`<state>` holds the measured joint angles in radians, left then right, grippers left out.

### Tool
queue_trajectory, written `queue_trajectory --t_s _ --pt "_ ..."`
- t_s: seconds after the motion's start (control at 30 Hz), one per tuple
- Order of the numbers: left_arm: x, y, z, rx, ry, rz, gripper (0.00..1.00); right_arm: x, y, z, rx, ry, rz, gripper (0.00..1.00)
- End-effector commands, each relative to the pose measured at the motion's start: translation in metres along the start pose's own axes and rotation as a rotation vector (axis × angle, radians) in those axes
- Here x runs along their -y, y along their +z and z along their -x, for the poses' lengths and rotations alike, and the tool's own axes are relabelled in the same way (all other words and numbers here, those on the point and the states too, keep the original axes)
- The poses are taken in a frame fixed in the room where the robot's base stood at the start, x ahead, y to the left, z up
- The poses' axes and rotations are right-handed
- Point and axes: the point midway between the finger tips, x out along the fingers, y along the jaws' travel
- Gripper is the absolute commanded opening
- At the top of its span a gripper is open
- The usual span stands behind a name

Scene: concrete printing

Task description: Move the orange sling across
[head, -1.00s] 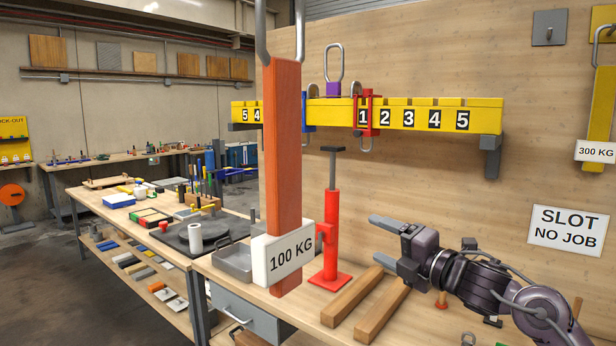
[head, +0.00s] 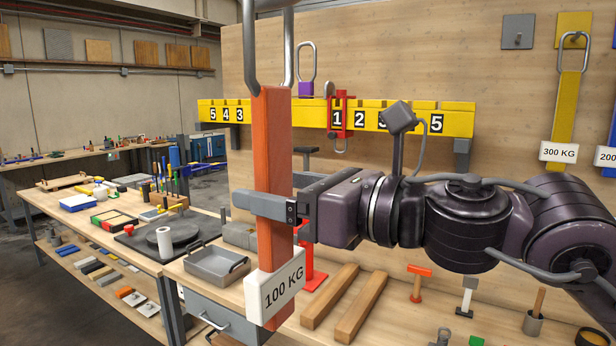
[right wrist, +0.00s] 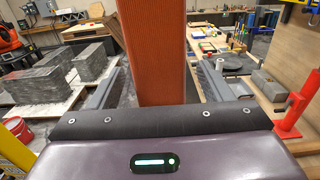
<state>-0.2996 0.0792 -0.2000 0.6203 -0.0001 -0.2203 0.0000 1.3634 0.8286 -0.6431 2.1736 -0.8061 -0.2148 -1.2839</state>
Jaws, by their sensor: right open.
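The orange sling (head: 272,140) hangs upright in the foreground of the head view, from a grey metal link (head: 249,45). A white 100 KG tag (head: 275,290) is on its lower part. My right gripper (head: 278,193) is open around the middle of the sling, one finger in front and the other mostly hidden behind it. In the right wrist view the sling (right wrist: 153,50) stands between the two spread fingers, with gaps at both sides. My left gripper is not in view.
Behind is a yellow numbered rail (head: 456,119) with a red slider (head: 337,121) at 1. A 300 KG yellow sling (head: 566,110) hangs on the wall at right. The bench below holds two wooden bars (head: 365,307), a grey tray (head: 215,265) and a red jack (head: 312,268).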

Motion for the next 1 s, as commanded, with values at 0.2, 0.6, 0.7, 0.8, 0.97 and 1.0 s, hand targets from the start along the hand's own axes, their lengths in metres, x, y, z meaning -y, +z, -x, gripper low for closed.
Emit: queue_trajectory --t_s 0.2,0.6,0.7,0.8,0.97,1.0 --pt "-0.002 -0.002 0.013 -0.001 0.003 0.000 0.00 0.000 0.002 -0.023 0.001 0.001 -0.003 0.73" --pt "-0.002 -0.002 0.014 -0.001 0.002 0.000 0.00 0.000 0.000 -0.028 0.001 -0.001 -0.002 0.66" --pt "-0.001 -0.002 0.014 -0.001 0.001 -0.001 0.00 0.000 0.000 -0.028 0.001 -0.001 -0.002 0.53" --pt "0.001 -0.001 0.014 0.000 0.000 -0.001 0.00 0.000 0.000 -0.028 0.001 -0.001 -0.002 0.40" --pt "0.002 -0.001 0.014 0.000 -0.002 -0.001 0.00 0.001 0.000 -0.028 0.001 -0.001 -0.002 0.19" --pt "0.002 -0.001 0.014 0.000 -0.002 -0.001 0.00 0.001 0.000 -0.028 0.001 -0.001 -0.002 0.14"
